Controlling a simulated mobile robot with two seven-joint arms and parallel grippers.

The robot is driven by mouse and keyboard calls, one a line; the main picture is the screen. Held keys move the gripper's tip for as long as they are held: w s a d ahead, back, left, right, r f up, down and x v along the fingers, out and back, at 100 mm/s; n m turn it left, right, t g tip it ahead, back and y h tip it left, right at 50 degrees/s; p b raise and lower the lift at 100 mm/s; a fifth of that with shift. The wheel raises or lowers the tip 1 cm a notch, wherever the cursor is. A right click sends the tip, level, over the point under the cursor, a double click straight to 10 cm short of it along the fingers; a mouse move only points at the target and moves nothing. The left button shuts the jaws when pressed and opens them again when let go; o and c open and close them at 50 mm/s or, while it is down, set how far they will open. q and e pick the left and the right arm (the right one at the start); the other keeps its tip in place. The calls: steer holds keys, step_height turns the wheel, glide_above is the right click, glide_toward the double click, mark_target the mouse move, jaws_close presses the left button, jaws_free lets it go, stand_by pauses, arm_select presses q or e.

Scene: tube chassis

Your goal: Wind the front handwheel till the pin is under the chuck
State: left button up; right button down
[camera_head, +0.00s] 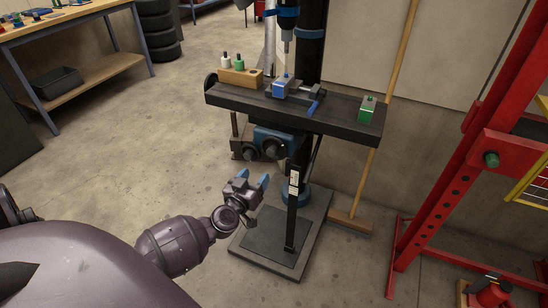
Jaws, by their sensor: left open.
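The drill press has its chuck (286,46) pointing down over the black table (330,124). A blue vise (284,87) sits on the table below the chuck. A small light pin (285,76) seems to stand at the vise; it is too small to tell exactly whether it lines up with the chuck. A dark round handwheel (271,149) shows at the front of the blue carriage under the table. My left gripper (253,178), with blue fingertips, is open and empty, below and in front of the handwheel and apart from it. My right gripper is out of view.
A wooden block with small bottles (240,76) and a green block (367,109) stand on the table. A black post (295,200) rises from the base plate. A broom (350,222) leans at the right, near a red frame (450,170). Floor at the left is clear.

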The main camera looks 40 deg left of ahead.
mark_target(270, 154)
arm_select(q)
steer(key=b+x, duration=0.1)
steer(key=x, duration=0.5)
steer(key=b+x, duration=0.1)
steer(key=x, duration=0.2)
steer(key=shift+w+a+f+b, duration=0.2)
steer(key=shift+w+f+b, duration=0.05)
steer(key=shift+w+b, duration=0.1)
steer(key=shift+w+a+r, duration=0.2)
steer(key=shift+w+r, duration=0.05)
steer(key=shift+w, duration=0.35)
steer(key=c, duration=0.9)
